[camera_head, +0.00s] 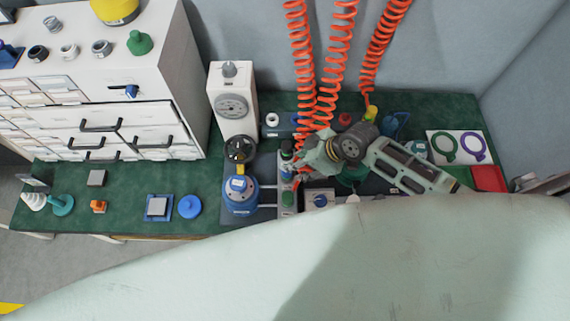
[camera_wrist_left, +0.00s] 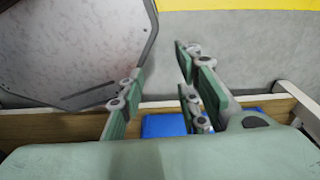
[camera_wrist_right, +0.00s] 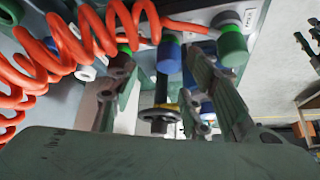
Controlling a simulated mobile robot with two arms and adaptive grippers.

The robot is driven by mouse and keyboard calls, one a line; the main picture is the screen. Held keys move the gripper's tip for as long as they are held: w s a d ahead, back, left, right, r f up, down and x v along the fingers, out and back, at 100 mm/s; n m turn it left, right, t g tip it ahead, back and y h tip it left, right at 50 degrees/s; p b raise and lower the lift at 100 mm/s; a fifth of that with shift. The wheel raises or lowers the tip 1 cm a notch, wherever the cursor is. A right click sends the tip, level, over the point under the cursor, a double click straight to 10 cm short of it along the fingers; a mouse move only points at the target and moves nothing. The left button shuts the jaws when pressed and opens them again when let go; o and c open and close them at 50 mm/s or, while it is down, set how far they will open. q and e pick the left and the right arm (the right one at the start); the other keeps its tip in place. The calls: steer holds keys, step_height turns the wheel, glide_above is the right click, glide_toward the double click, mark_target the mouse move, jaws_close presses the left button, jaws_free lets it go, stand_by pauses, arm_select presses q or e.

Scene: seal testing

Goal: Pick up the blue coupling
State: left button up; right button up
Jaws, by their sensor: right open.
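In the right wrist view a blue cylindrical part (camera_wrist_right: 169,54), which looks like the blue coupling, is at the end of an orange coiled hose. My right gripper (camera_wrist_right: 160,68) is open, with its fingers on either side of that part in the picture; I cannot tell whether they touch it.
Orange coiled hoses (camera_head: 302,60) hang close to the right gripper. A blue pressure unit (camera_head: 240,196) and a dial stand (camera_head: 231,82) are to the left. The green bench's left part (camera_head: 120,190) has free patches.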

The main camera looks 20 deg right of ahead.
steer(key=f, duration=0.1)
steer(key=a+f, duration=0.1)
steer(key=f+p, duration=0.1)
steer(key=shift+s+a, duration=0.1)
steer(key=shift+a, duration=0.25)
steer(key=shift+x, duration=1.1)
arm_select(q)
steer(key=s, duration=0.1)
steer(key=s+r, duration=0.1)
steer(key=shift+s, duration=0.4)
arm_select(e)
steer(key=shift+d, duration=0.1)
jaws_close()
